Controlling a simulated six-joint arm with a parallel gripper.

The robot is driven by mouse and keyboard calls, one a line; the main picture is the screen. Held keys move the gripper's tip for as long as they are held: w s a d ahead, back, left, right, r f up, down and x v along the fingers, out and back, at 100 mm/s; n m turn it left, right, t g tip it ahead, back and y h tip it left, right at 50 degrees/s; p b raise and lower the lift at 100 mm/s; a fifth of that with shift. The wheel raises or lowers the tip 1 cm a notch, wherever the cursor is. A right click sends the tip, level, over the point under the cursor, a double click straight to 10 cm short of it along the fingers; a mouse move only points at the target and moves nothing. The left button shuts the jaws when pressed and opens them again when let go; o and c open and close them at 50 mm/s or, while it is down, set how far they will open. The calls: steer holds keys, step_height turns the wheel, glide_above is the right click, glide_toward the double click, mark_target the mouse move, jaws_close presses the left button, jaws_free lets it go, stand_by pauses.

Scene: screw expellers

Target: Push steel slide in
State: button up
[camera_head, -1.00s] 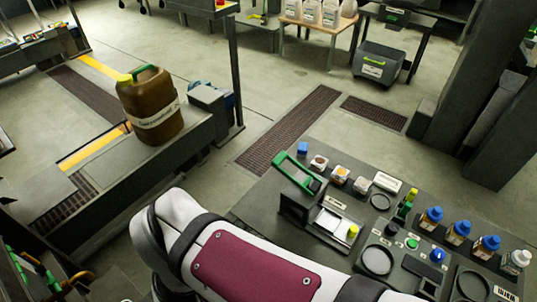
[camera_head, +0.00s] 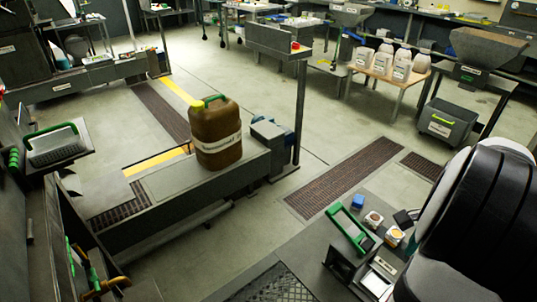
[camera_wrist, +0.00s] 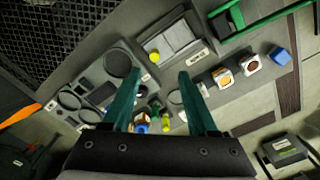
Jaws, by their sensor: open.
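A flat grey steel slide (camera_wrist: 176,38) lies in a dark frame on the bench in the wrist view, with a yellow knob (camera_wrist: 154,57) at its near-left corner. In the head view the pale slide (camera_head: 376,282) shows only in part at the lower right, with my arm over the area beside it. I cannot tell how far it sticks out. My gripper (camera_wrist: 160,74) has two green fingers spread wide apart over the bench, with nothing held. The knob appears between the fingertips in the wrist picture, but the height above it is unclear.
Round dark holders (camera_wrist: 118,62) and small bottles (camera_wrist: 141,123) also crowd the bench. A brown jug (camera_head: 215,133) stands on a separate ledge.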

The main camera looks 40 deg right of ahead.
steer(key=shift+m, duration=0.4)
steer(key=f, duration=0.5)
steer(key=s+f, duration=0.1)
steer(key=f, duration=0.5)
steer(key=s+d+f, duration=0.1)
steer(key=f, duration=0.4)
steer(key=shift+s+f, duration=0.15)
jaws_close()
stand_by(0.4)
